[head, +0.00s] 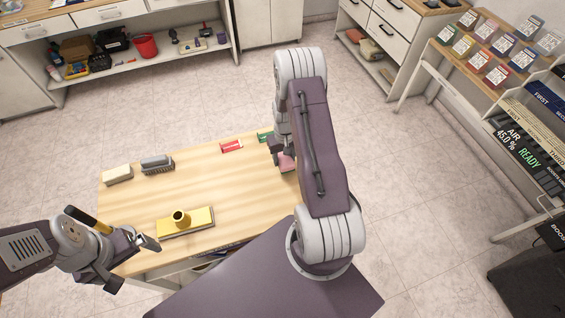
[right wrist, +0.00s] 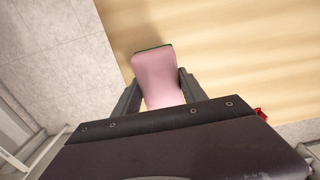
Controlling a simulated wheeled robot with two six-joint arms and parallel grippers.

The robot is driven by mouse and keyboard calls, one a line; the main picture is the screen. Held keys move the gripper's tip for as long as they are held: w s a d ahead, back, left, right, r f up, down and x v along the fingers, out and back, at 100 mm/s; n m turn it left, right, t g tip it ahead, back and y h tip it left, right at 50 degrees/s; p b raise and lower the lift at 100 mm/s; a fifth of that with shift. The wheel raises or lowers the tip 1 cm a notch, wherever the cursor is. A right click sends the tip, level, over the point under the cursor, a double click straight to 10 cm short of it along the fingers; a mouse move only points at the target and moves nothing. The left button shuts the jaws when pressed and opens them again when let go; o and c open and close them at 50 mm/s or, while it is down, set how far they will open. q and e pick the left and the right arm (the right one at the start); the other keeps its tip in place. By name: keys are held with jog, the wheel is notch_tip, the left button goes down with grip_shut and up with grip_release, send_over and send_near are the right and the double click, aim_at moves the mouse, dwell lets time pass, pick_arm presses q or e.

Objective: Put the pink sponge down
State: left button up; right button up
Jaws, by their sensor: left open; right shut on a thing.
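The pink sponge (head: 287,162) is at the right edge of the wooden table (head: 160,195), partly hidden by my right arm. My right gripper (head: 280,157) is shut on it. The right wrist view shows the sponge (right wrist: 157,72) between the two fingers, with a dark green edge at its far end and the tabletop beyond. A shadow lies on the table beside the sponge; I cannot tell whether the sponge touches the wood. My left gripper (head: 132,264) is open and empty, off the table's front left corner.
The table's middle is clear. A rack of cards (head: 500,50) stands at the right.

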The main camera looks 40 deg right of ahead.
aim_at(284, 164)
jog(key=shift+w+a+f, duration=0.1)
jog(key=shift+w, duration=0.05)
jog(key=shift+f+p, duration=0.3)
jog(key=shift+f, duration=1.7)
jog(key=shift+f, duration=0.2)
jog(key=o, duration=1.3)
jog(key=shift+r, duration=0.1)
notch_tip(284, 164, up, 12)
jog(key=shift+r+b, duration=0.15)
jog(key=shift+b, duration=0.45)
jog(key=s+a+r+n, duration=0.1)
jog(key=s+a+r, duration=0.2)
jog(key=s+a, duration=0.1)
jog(key=s+a+r+n, duration=0.1)
jog(key=s+a+r, duration=0.2)
jog(key=a, duration=0.4)
jog(key=s+a+r+n+t, duration=0.1)
jog(key=s+a+r, duration=0.2)
jog(key=s+a, duration=0.1)
jog(key=shift+s+a+r, duration=0.1)
jog(key=shift+s+a, duration=0.2)
jog(key=shift+a, duration=0.5)
